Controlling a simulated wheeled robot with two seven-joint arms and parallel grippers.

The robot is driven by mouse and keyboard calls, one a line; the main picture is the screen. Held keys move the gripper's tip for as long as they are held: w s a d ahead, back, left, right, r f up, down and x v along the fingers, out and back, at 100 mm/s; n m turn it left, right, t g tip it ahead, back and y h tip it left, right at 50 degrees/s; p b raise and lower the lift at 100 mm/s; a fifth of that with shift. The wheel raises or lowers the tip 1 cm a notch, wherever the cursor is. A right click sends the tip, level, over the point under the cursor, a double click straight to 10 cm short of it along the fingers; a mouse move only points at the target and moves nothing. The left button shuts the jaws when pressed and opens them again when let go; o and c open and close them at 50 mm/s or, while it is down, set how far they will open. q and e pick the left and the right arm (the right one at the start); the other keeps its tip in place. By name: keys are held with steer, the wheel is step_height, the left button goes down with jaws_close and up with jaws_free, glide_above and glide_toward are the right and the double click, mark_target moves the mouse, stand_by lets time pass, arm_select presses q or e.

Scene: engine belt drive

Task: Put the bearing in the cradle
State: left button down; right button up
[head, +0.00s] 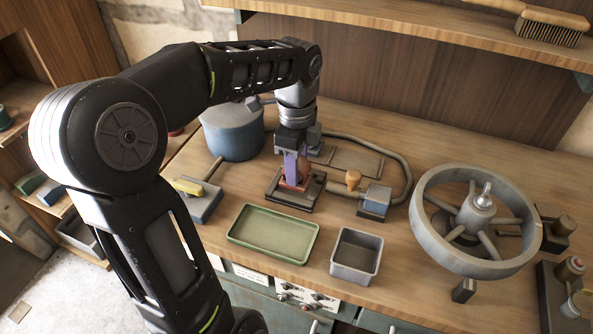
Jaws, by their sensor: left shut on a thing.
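My left gripper (292,178) points straight down over a dark square base plate with a reddish block on it, which looks like the cradle (312,195). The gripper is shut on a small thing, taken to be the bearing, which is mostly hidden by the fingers. The fingertips are right at the reddish block. I cannot tell whether the bearing touches the cradle or is still just above it. My right gripper is not in view.
A green tray (273,257) and a grey bin (356,279) stand in front. A blue pot (232,140) stands behind left.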

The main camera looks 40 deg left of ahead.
arm_select(q)
steer(key=shift+f, duration=0.9)
steer(key=shift+f, duration=0.15)
steer(key=c, duration=0.9)
jaws_free()
steer(key=shift+r, duration=3.9)
